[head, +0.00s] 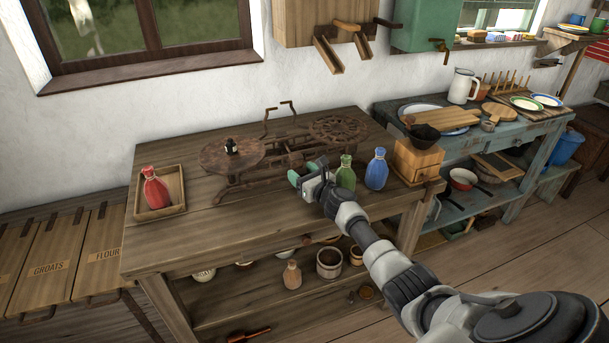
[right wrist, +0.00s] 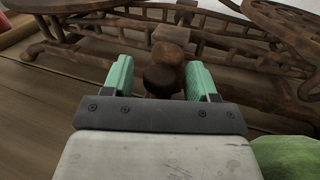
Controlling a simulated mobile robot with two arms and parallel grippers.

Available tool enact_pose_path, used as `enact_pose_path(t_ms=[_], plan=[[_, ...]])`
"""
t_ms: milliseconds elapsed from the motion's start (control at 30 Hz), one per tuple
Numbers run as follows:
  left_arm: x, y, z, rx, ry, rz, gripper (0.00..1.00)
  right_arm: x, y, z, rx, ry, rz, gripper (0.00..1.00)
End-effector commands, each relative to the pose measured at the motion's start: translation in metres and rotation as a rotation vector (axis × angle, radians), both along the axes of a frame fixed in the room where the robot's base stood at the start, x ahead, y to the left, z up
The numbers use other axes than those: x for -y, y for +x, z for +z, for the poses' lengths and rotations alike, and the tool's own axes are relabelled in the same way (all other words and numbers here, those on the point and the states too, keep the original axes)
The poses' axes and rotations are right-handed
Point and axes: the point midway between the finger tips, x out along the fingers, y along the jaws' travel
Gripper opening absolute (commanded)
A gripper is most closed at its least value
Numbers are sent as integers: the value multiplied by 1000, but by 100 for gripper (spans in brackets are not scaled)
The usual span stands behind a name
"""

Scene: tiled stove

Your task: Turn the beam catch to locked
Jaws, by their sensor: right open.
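A rusty brown balance scale (head: 283,152) stands on the wooden table (head: 240,222), with a round plate on each side. In the right wrist view the scale's iron frame (right wrist: 235,40) fills the top. A dark brown round knob (right wrist: 160,80), which looks like the beam catch, sits in front of a squarish rusty block (right wrist: 171,36). My right gripper (head: 306,178) is open at the front of the scale. Its green fingers stand on either side of the knob, with gaps showing. The catch's setting cannot be read. My left gripper is out of view.
A small dark weight (head: 231,146) sits on the left plate.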

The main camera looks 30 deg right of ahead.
Motion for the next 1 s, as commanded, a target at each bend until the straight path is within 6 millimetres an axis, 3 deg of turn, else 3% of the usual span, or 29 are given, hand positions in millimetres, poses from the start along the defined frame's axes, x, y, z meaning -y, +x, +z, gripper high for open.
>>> enact_pose_path(t_ms=[167, 500, 700, 1000], plan=[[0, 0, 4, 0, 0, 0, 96, 1, -12, 0, -2, -2, -1, 58], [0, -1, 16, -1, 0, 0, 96, 2, -72, -1, -3, -2, 1, 58], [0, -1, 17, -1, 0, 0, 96, 4, -99, -1, -2, -1, 0, 58], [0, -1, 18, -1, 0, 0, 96, 4, -108, 0, 0, 0, 0, 58]])
